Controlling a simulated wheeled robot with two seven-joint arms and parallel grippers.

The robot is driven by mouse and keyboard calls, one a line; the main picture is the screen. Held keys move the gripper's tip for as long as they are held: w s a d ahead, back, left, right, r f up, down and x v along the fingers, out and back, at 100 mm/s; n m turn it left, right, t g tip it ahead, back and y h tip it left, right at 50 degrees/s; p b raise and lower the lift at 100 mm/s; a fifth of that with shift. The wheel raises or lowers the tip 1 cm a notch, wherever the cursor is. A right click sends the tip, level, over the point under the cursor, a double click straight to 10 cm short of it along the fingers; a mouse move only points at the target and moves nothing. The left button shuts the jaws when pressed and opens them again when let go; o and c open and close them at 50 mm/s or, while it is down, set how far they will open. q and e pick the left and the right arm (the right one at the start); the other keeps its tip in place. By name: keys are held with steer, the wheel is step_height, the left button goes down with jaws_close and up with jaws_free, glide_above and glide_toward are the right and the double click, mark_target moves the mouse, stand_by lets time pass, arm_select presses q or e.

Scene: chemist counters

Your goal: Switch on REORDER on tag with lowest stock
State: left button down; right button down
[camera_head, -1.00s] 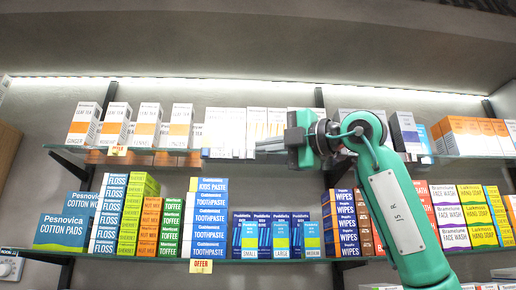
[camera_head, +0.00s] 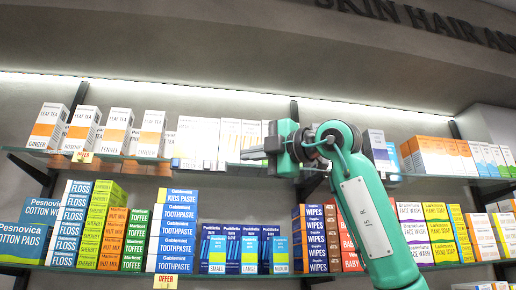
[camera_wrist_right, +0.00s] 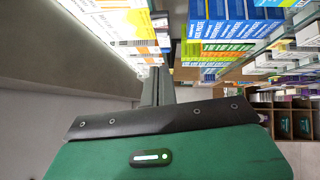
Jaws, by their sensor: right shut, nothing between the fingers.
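My right gripper (camera_head: 247,158) is shut and empty, in front of the white boxes on the upper shelf (camera_head: 225,176). Its fingers (camera_wrist_right: 157,88) point forward in the right wrist view; whether they touch anything I cannot tell. My left gripper is not in view.
The lower shelf (camera_head: 110,272) holds stacked toothpaste (camera_head: 178,228), floss (camera_head: 68,222) and wipes (camera_head: 309,240) boxes. A yellow OFFER tag (camera_head: 165,282) hangs from its edge. Tea boxes (camera_head: 117,131) stand on the upper shelf. Open space lies above the boxes.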

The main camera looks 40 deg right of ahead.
mark_target(221, 166)
steer(key=w+p, duration=0.1)
steer(key=w, duration=0.2)
steer(key=w+r+p, duration=0.1)
steer(key=w+p, duration=0.1)
steer(key=w, duration=0.1)
steer(key=w+p, duration=0.2)
steer(key=w, duration=0.1)
steer(key=shift+d+r, duration=0.15)
steer(key=shift+d, duration=0.2)
steer(key=shift+w, duration=0.2)
steer(key=shift+a, duration=0.1)
